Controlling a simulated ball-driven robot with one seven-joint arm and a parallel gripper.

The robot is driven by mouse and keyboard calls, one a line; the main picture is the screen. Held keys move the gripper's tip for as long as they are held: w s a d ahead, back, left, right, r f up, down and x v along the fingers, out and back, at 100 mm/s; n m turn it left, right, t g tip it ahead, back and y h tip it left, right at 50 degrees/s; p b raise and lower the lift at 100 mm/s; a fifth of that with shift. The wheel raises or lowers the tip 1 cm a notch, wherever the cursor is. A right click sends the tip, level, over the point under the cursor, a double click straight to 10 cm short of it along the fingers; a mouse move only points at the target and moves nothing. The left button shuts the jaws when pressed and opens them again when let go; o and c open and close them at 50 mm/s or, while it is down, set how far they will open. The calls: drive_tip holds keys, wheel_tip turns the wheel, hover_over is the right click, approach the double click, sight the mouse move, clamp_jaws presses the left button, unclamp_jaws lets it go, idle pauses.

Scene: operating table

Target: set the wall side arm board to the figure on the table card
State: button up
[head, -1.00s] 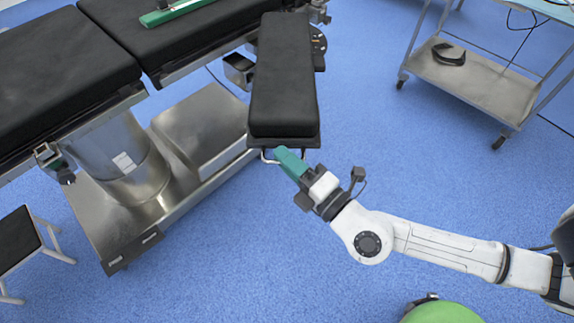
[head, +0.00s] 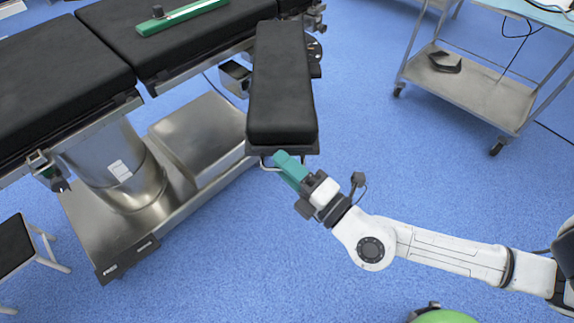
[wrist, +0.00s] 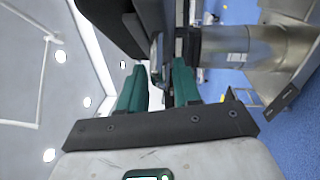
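The arm board (head: 282,85) is a long black pad that sticks out from the operating table (head: 60,85) towards me. A thin metal handle (head: 267,164) hangs under its near end. My gripper (head: 284,160), with green fingers, is at this near end, beside the handle. In the wrist view the fingers of my gripper (wrist: 158,82) stand apart, with a metal piece (wrist: 156,55) between or just beyond their tips; contact cannot be told. A round dial (head: 314,48) sits by the board's far end, its marks too small to read. I see no readable card.
A green bar with a black knob (head: 182,15) lies on the table pad. A steel trolley (head: 480,90) stands at the upper right, a stool (head: 15,245) at the lower left. The steel table base (head: 190,130) is left of the board.

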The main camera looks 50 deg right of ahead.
drive_tip(key=s+f, duration=0.1)
drive_tip(key=s, duration=0.9)
drive_tip(key=shift+s+a+f+b, duration=0.2)
drive_tip(key=shift+s+a+b, duration=0.15)
drive_tip(key=shift+b, duration=0.05)
